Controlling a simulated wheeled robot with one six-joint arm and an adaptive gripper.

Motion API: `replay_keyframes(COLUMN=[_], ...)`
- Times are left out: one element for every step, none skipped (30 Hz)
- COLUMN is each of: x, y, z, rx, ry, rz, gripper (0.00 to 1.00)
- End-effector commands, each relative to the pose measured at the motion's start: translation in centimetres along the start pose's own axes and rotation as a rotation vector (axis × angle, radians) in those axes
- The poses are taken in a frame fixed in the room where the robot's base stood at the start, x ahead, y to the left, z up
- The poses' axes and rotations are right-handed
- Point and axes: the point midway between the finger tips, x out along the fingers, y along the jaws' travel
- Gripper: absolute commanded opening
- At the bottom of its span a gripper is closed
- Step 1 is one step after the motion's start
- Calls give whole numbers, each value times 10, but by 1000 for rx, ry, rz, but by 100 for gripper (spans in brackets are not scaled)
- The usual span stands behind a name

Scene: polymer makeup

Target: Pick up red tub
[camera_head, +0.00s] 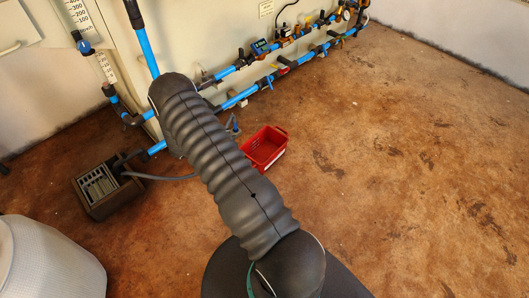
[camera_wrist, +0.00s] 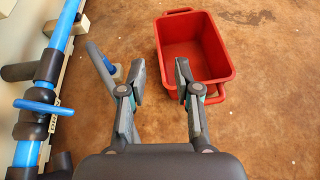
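The red tub (camera_head: 265,148) stands upright on the brown floor, just right of my arm in the head view and close to the wall pipes. In the wrist view the red tub (camera_wrist: 218,60) is an open, empty box with a handle at its far end and another at its near end. My gripper (camera_wrist: 160,75) is open, with nothing between its fingers. In the picture its right finger overlaps the tub's left near side; I cannot tell whether they touch. My gripper is hidden behind my arm in the head view.
Blue pipes with valves (camera_head: 240,95) run along the wall behind the tub. A dark box with a grey grate (camera_head: 100,187) stands at left on the floor, with a hose from it. A white rounded container (camera_head: 45,262) is at lower left. The floor (camera_head: 400,190) at right is clear.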

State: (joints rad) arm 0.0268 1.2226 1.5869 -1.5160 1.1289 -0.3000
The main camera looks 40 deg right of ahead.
Motion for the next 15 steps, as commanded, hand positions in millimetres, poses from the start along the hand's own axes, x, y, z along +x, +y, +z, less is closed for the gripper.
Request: replay_keyframes(x=[10,14,19,22,25,28,29,31,33,35,38,42,46,51,58], y=[-3,-4,-5,-6,-7,-8,-8,-9,-9,-9,-10,-10,-9,-9,-9], z=[-19,-27,-36,-42,-48,-54,-57,-60,-63,-64,-65,-66,-66,-66,-65], rx=[-40,-60,-84,-100,-113,-129,-138,-145,-152,-155,-157,-158,-159,-158,-157], ry=[-11,-16,-23,-27,-31,-34,-37,-39,-41,-41,-42,-42,-43,-43,-43], rz=[13,21,32,38,45,51,56,60,63,64,65,65,65,65,64], gripper=[32,32,32,32,32,32,32,32,32,32,32,32,32,32,32])
